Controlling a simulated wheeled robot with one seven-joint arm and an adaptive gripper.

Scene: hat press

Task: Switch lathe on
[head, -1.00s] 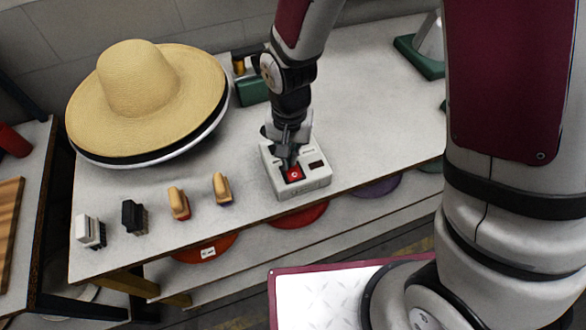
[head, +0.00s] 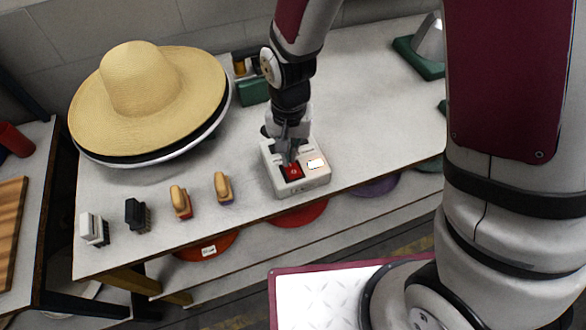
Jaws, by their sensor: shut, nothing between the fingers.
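A light grey switch box (head: 307,188) sits near the front edge of the bench, right of its middle. The straw hat (head: 140,80) lies on a black and white round stack at the left.
Several brushes (head: 179,203) stand along the bench's front left edge. Green-based equipment (head: 254,91) stands behind my gripper, and another green base (head: 418,56) is at the back right. The bench top (head: 375,105) right of the box is clear.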

